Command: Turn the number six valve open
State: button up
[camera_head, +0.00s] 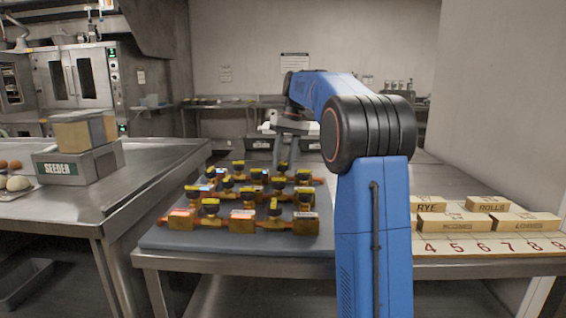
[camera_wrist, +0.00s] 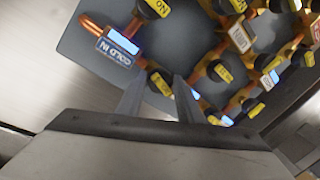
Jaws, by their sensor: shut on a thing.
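Several brass valves with black knobs and yellow tags (camera_head: 274,205) sit on copper pipes on a grey board (camera_head: 175,236). My gripper (camera_wrist: 160,82) is shut on one black valve knob with a yellow tag (camera_wrist: 161,84) near the "COLD IN" label (camera_wrist: 113,53) in the wrist view. Its fingers stand on either side of that knob. The number on the held knob's tag is not legible, so I cannot tell if it is number six. In the head view my gripper (camera_head: 282,140) is over the back of the board, its tips hard to make out.
Other valves stand close around the held one, with a white label (camera_wrist: 238,38) on the pipework. A box marked SEEDER (camera_head: 75,167) stands on the left counter.

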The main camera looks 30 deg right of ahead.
jog(key=shift+d+n, duration=0.1)
jog(key=shift+n, duration=1.2)
jog(key=shift+w, duration=0.1)
jog(key=o, duration=1)
jog(key=v, duration=1.2)
jog(key=shift+w, duration=0.25)
jog(key=shift+f, duration=0.1)
